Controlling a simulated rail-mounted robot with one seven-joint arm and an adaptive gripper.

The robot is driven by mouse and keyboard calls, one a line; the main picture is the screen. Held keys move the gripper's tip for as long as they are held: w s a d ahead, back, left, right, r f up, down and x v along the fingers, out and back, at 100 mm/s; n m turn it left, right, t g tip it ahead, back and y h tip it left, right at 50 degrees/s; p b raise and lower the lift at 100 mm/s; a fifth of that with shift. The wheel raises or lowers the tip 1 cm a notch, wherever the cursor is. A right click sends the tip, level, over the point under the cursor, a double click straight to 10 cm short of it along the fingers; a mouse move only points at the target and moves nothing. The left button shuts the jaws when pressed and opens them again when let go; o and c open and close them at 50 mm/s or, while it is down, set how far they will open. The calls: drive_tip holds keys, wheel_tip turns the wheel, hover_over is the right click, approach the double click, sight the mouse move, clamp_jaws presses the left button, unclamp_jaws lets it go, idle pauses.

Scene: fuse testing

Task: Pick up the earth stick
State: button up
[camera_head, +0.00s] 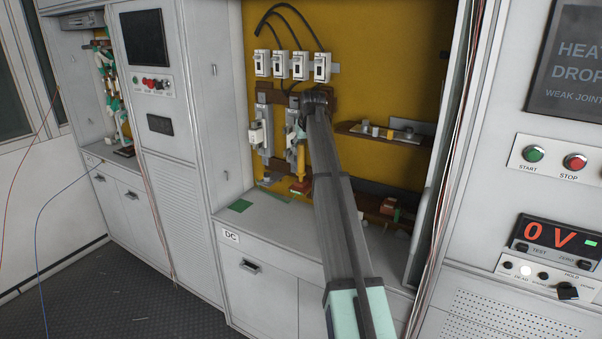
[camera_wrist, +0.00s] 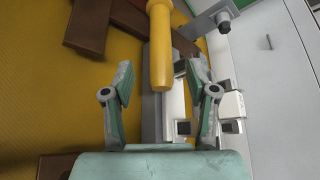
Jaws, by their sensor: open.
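A yellow rod-like handle, which looks like the earth stick (camera_wrist: 160,55), shows in the wrist view, running from the top edge to a rounded end near the middle. In the head view a yellow handle (camera_head: 300,163) hangs in the open cabinet, just left of my arm. My gripper (camera_wrist: 160,72) is open and empty, one finger on each side of the handle in the picture. I see a gap on both sides; I cannot tell how far the handle reaches between the fingers. In the head view my arm hides much of this area, and the gripper cannot be made out clearly.
Several white switch units (camera_head: 280,65) with black cables sit above on the yellow back panel (camera_head: 375,60). Grey-and-white fuse holders (camera_head: 264,130) stand left of the handle. A brown shelf (camera_head: 385,134) is at the right. The cabinet's bottom ledge (camera_head: 245,225) is partly bare.

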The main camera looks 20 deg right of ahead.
sight(301, 165)
drive_tip(key=shift+p+x, duration=1.2)
drive_tip(key=shift+x, duration=1.55)
drive_tip(key=shift+a+r, duration=0.1)
clamp_jaws()
